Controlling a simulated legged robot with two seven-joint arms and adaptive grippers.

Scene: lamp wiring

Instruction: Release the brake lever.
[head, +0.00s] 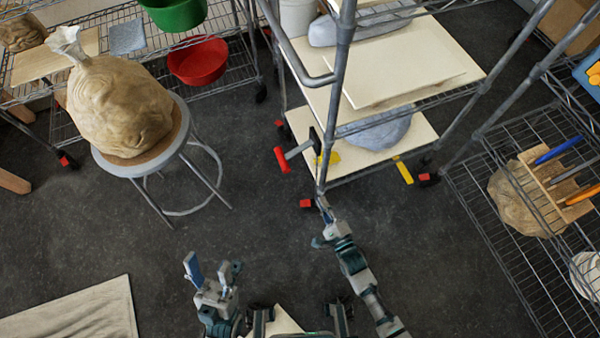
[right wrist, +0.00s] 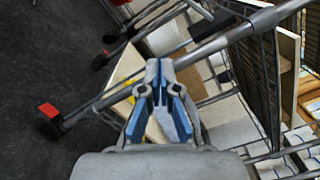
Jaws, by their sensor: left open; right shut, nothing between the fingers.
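A red brake lever (head: 306,203) sits on the caster at the near left foot of the shelf cart (head: 322,150). In the right wrist view a red brake lever (right wrist: 48,109) shows on a black caster at the lower end of a grey post, at the left. My right gripper (head: 324,208) is shut and empty, close beside the cart's near left post. In the right wrist view its fingertips (right wrist: 160,72) overlap the post, and the lever is off to their left; contact cannot be told. My left gripper (head: 212,272) is open and empty above the floor, left of the cart.
A red-handled tool (head: 281,159) juts from the cart's low shelf; a yellow handle (head: 403,171) juts at its right. A stool (head: 178,160) carries a wrapped clay lump (head: 118,105). A wire rack (head: 490,190) stands right.

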